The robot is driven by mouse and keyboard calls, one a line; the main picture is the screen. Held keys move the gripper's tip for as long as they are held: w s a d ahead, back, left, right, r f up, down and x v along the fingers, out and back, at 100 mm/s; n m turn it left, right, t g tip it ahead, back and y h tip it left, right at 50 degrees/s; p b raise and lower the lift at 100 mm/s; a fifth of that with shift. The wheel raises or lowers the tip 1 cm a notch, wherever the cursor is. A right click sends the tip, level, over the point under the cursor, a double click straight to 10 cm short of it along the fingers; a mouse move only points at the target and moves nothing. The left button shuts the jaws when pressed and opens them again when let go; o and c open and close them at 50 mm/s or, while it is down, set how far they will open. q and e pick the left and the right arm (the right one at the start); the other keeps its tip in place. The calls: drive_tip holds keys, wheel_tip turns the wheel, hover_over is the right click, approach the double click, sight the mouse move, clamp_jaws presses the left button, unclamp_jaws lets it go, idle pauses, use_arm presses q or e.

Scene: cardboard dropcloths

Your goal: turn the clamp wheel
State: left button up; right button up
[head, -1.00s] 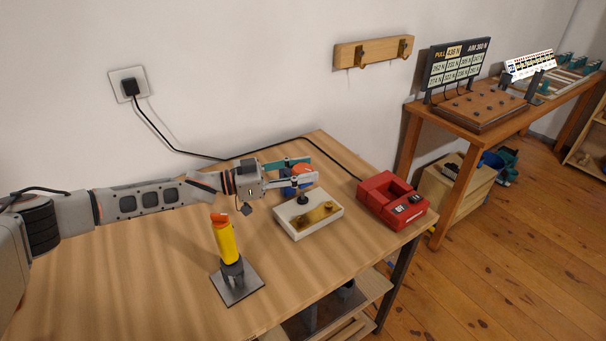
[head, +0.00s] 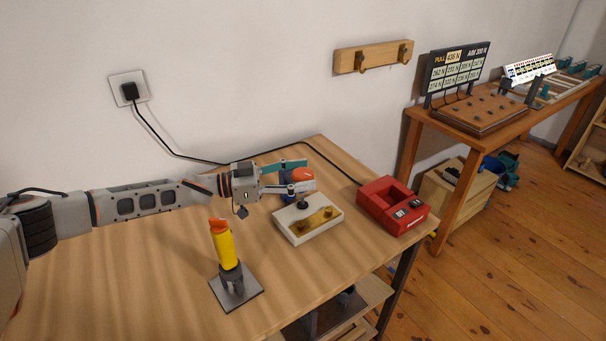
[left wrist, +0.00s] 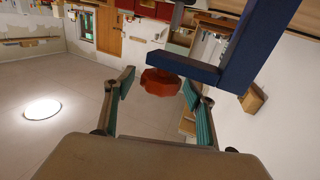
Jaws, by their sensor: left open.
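The clamp wheel (head: 303,174) is orange-red and sits on a blue clamp (head: 287,198) near the back of the table. In the left wrist view the lobed wheel (left wrist: 160,82) is beside the blue clamp frame (left wrist: 205,70). My left gripper (head: 308,175) is open, with one teal-padded finger on the far side of the wheel and one on the near side. In the left wrist view the wheel lies between the fingertips (left wrist: 157,88) with visible gaps. Contact cannot be told. The fingers partly hide the clamp in the head view. My right gripper is not in view.
A white block with a brass plate and black knob (head: 308,222) stands just in front of the clamp. A red device (head: 393,204) is at right. A yellow-handled tool on a metal plate (head: 237,290) stands nearer. The table's left front (head: 130,290) is clear.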

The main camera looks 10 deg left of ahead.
use_arm(q)
drive_tip(key=v, duration=1.1)
drive_tip(key=shift+a, duration=0.15)
drive_tip(key=shift+s+r, duration=0.1)
drive_tip(key=shift+s, duration=0.05)
drive_tip(key=shift+r, duration=0.1)
